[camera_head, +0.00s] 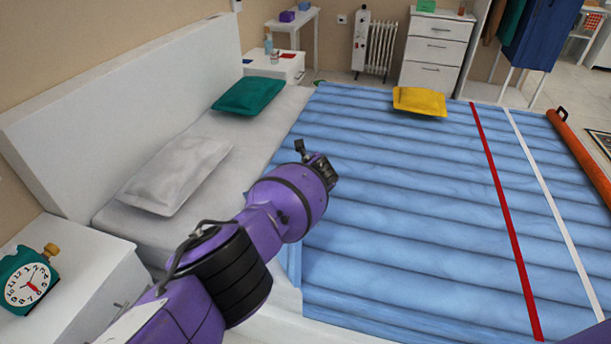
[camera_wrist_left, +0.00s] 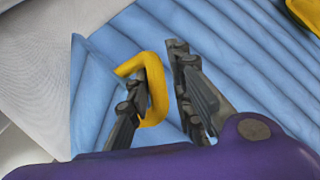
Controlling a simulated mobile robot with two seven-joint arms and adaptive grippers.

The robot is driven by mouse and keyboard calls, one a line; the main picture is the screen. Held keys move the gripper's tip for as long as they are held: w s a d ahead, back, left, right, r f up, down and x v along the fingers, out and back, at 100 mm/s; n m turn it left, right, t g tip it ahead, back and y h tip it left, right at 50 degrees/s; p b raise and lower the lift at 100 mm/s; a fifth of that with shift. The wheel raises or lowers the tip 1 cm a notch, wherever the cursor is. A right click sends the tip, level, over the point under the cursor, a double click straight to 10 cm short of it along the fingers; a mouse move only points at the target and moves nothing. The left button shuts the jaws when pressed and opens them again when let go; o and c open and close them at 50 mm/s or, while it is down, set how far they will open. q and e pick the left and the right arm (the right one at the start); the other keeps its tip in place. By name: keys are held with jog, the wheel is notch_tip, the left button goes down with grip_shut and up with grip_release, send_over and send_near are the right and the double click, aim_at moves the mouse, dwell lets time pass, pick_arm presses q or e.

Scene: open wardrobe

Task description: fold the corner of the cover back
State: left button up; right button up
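The blue ribbed cover (camera_head: 400,200) lies over the bed, with its near head-end corner mostly behind my left arm. In the left wrist view the cover (camera_wrist_left: 230,60) ends in a pointed corner at the left, beside the pale sheet. A yellow loop (camera_wrist_left: 157,90) curves around one finger of my left gripper (camera_wrist_left: 165,65), passing between the fingers. A gap shows between the loop and the other finger, so the gripper is open. In the head view this gripper (camera_head: 315,160) is over the cover's edge. My right gripper is out of view.
A grey pillow (camera_head: 175,175), green pillow (camera_head: 248,96) and yellow cushion (camera_head: 419,101) lie on the bed. A nightstand (camera_head: 95,265) with a teal clock (camera_head: 27,280) stands near left. An orange roll (camera_head: 580,155) lies along the far right edge. The cover's middle is clear.

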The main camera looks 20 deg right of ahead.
pick_arm(q)
jog(key=shift+o, duration=0.7)
jog(key=shift+a+f, duration=0.1)
jog(key=shift+s, duration=0.15)
jog(key=shift+s+r, duration=0.4)
jog(key=v, duration=1)
jog(key=shift+s+r, duration=0.2)
jog(key=shift+r, duration=0.15)
jog(key=shift+a, duration=0.1)
dwell(0.4)
